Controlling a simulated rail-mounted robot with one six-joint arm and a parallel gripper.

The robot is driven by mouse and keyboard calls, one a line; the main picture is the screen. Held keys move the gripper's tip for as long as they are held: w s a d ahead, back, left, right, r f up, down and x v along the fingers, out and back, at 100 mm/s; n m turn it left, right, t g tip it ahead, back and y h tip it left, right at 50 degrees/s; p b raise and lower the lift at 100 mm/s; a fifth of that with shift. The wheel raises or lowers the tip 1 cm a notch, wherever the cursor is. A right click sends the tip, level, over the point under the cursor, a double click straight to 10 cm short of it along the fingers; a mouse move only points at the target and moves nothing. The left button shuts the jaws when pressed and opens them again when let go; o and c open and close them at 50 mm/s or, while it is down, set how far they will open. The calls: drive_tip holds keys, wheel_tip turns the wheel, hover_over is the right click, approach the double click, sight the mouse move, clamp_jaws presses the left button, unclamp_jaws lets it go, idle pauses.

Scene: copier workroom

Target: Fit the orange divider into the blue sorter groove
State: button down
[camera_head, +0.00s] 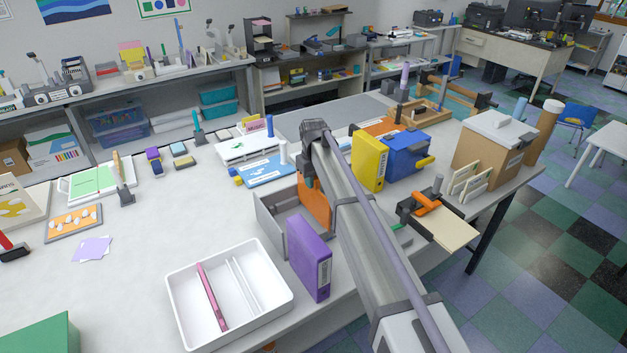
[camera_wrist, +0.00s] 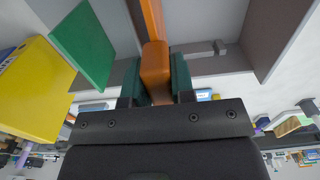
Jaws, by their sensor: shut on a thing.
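My gripper (camera_head: 310,182) is at the far end of my arm, over the grey open-topped box (camera_head: 268,222) on the table. It is shut on the orange divider (camera_head: 313,208), a flat panel standing upright at the box. In the wrist view the divider (camera_wrist: 155,70) sits between the two green fingertips (camera_wrist: 155,85), with grey box walls (camera_wrist: 285,35) beyond. My arm hides part of the box, and I cannot tell whether the divider is seated. No blue groove shows in the box; I cannot tell which thing is the blue sorter.
A purple binder (camera_head: 309,258) stands close in front of the box, beside a white tray (camera_head: 276,317). A yellow binder (camera_head: 368,161) and a blue box (camera_head: 407,158) stand to the right. A green panel (camera_wrist: 85,45) shows near the divider.

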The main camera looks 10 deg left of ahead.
drive_tip(key=shift+f+b, duration=1)
drive_tip(key=shift+f, duration=0.1)
drive_tip(key=c, duration=0.9)
unclamp_jaws()
drive_tip(key=shift+r, duration=0.1)
wheel_tip(320, 180, up, 11)
drive_tip(key=p, duration=1.1)
